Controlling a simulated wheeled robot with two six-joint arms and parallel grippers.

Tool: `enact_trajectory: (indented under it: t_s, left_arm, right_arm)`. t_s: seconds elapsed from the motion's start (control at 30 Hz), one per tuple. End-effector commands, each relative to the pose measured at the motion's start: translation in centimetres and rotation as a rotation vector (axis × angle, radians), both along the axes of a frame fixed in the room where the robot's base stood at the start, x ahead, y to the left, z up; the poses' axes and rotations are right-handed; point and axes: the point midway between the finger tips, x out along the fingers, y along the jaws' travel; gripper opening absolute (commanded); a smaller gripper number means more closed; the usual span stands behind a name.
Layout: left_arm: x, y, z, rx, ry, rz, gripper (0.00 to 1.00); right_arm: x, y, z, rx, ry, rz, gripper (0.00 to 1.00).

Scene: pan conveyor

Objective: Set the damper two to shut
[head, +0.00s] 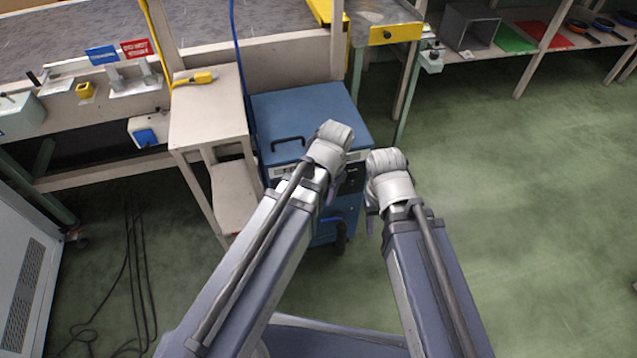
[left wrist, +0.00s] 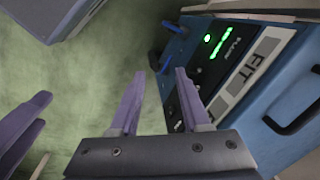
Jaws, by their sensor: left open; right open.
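No part is readable as damper two, and I cannot tell its setting. A blue cabinet (head: 300,115) stands in front of me. Its front has a dark panel (left wrist: 208,72) with green lit marks, small dark knobs and a pale label strip, seen in the left wrist view. My left gripper (left wrist: 160,73) is open and empty, its purple fingers just in front of this panel. In the head view its fingers are mostly hidden by my wrist. My right gripper (head: 370,218) is open, right of the cabinet front; its purple fingers also show at the left edge of the left wrist view (left wrist: 25,115).
A beige stand (head: 208,105) with a yellow-handled tool (head: 195,78) is left of the cabinet. Behind are a bench with blue (head: 101,55) and red (head: 137,48) signs. Black cables (head: 140,270) lie on the floor at left. The green floor at right is clear.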

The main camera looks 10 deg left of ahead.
Motion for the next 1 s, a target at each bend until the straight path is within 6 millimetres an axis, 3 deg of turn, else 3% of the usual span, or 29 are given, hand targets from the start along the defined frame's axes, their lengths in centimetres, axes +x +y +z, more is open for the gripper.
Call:
enact_trajectory:
  t_s: [0.13, 0.6, 0.77, 1.0]
  left_arm:
    - [-0.3, -0.2, 1.0, -0.001, 0.002, 0.010, 0.47]
    - [-0.4, -0.2, 1.2, -0.002, 0.003, 0.014, 0.47]
    - [-1.3, -0.7, 5.0, -0.004, 0.009, 0.041, 0.47]
    - [-4.0, -2.0, 13.4, -0.008, 0.030, 0.132, 0.47]
  right_arm:
    - [0.0, 0.0, 1.0, 0.000, 0.000, 0.000, 0.50]
    - [-0.2, 0.0, 1.2, 0.001, 0.011, -0.001, 0.50]
    - [-0.2, 0.0, 5.0, 0.001, 0.009, -0.001, 0.50]
    - [-0.2, 0.0, 13.4, 0.001, 0.009, -0.002, 0.50]
